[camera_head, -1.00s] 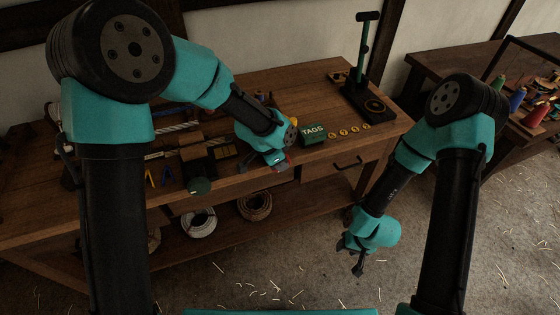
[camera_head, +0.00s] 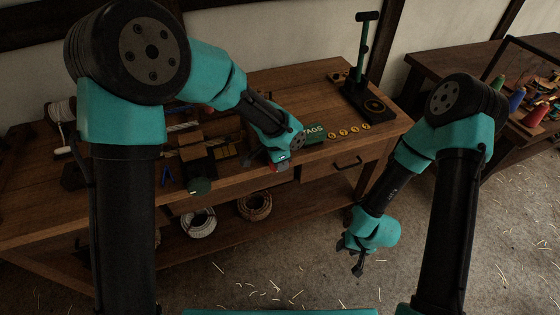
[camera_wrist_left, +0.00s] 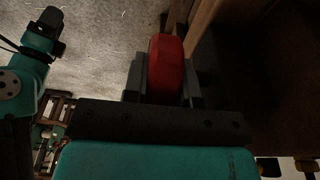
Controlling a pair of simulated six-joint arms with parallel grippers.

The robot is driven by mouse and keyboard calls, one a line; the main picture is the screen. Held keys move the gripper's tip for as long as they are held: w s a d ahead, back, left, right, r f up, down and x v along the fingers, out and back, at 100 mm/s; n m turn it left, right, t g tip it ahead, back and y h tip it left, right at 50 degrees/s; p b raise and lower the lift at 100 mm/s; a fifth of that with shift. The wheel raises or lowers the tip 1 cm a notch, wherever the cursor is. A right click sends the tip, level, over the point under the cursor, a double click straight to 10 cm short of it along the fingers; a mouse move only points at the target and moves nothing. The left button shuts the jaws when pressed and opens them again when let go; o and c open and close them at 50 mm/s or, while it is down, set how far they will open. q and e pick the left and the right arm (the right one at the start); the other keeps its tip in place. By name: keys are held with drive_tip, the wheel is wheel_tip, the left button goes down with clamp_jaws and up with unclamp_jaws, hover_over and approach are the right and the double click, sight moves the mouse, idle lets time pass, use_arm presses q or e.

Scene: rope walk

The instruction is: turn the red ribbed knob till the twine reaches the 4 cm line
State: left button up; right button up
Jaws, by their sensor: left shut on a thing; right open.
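The red knob (camera_wrist_left: 166,70) sits between the two fingers of my left gripper (camera_wrist_left: 164,88) in the left wrist view; its ribs are too dark to make out. My right gripper (camera_head: 356,258) is open and empty, hanging over the floor in front of the bench. I cannot make out the twine or the 4 cm line.
The wooden bench (camera_head: 300,85) holds a green TAGS box (camera_head: 314,133), several yellow discs (camera_head: 349,129) and a black stand with a green post (camera_head: 363,50). Rope coils (camera_head: 198,222) lie on the shelf below. A second table (camera_head: 450,55) with spools stands at the right.

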use_arm(q)
drive_tip(key=shift+d+g+y, duration=0.15)
drive_tip(key=shift+g+y, duration=0.55)
drive_tip(key=shift+y, duration=1.3)
drive_tip(key=o, duration=0.9)
drive_tip(key=v, duration=1.7)
drive_tip(key=shift+w+d+r, duration=0.1)
drive_tip(key=shift+d, duration=0.1)
